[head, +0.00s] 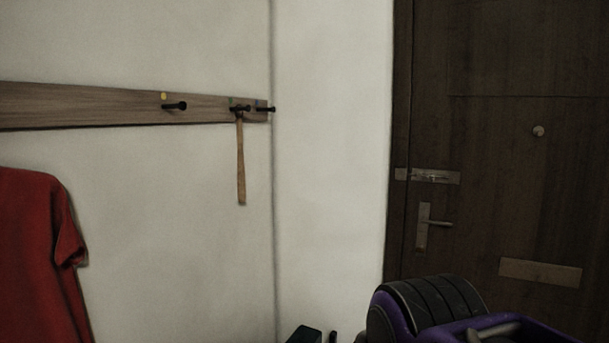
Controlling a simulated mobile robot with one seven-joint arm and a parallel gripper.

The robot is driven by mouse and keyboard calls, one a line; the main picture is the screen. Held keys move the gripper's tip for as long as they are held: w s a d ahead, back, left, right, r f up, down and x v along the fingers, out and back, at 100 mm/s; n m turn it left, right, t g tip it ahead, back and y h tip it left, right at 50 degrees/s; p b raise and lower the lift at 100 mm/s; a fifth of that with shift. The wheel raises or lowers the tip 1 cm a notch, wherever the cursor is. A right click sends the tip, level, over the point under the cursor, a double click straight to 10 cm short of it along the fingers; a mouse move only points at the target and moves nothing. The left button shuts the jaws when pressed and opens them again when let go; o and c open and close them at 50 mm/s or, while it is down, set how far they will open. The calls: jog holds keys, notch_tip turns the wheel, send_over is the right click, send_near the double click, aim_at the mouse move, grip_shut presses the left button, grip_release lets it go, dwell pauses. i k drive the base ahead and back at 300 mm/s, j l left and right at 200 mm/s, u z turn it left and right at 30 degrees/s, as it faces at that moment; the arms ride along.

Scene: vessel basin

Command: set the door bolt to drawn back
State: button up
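The door bolt (436,176) is a small metal slide bolt on a light plate, mounted on the dark wooden door (490,65) near its left edge, above the lever handle. A small metal keeper (401,174) sits on the frame just left of it. The bolt's rod is too small and dim to tell whether it reaches into the keeper. The door looks closed. My gripper cannot be made out. A purple and black part of my arm shows at the bottom right, below the bolt and apart from it.
A lever handle (432,225) sticks out below the bolt. A letter plate (540,272) and a round peephole or knob (538,131) are further right. On the left wall, a wooden peg rail (80,106) carries a hammer (241,165). A red shirt (35,250) hangs below it.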

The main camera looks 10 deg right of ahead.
aim_at(431, 177)
jog(key=z, duration=1.05)
